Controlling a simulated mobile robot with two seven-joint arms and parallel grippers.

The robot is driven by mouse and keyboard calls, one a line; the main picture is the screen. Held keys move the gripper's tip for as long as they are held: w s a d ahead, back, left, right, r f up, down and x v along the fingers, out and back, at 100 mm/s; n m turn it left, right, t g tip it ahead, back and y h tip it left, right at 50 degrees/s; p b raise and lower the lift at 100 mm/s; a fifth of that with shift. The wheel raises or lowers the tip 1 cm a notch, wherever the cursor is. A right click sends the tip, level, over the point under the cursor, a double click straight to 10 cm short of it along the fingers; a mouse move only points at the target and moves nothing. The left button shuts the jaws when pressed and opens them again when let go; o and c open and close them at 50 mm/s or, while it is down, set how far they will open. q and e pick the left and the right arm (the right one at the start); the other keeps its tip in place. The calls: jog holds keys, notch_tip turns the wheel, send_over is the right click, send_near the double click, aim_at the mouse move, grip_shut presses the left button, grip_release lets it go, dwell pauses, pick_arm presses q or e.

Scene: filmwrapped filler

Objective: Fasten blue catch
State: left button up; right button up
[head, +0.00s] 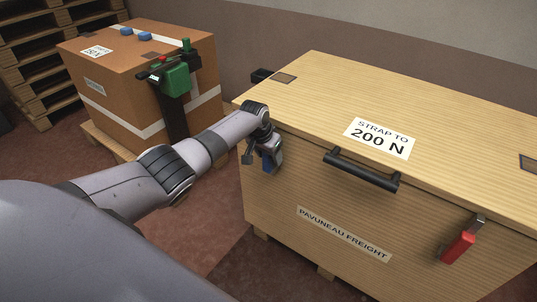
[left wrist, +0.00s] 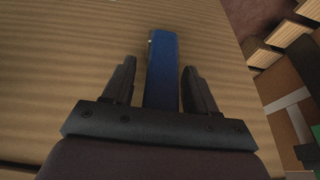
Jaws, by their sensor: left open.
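The blue catch (head: 274,157) is on the front face of the large wooden crate (head: 270,205), near its left corner, partly hidden by my left gripper (head: 259,161) in the head view. In the left wrist view its long blue lever (left wrist: 162,70) runs between the two dark fingers of my left gripper (left wrist: 158,78). The fingers are open, one on each side, with visible gaps to the lever. Whether the catch is hooked to the lid is hidden. My right gripper is not in view.
A red catch (head: 459,245) is on the crate's front right, and a black handle (head: 361,171) sits between the catches. A cardboard box (head: 120,75) with a green strapping tool (head: 174,78) stands behind left on a pallet. Open floor lies left of the crate.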

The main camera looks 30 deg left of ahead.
pick_arm(q)
jog(key=p+v, duration=0.3)
jog(key=v, duration=0.2)
jog(key=shift+r, duration=0.1)
jog(key=shift+p+v, duration=0.3)
jog(key=shift+v, duration=0.65)
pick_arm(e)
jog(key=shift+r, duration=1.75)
pick_arm(q)
jog(key=shift+s, duration=0.15)
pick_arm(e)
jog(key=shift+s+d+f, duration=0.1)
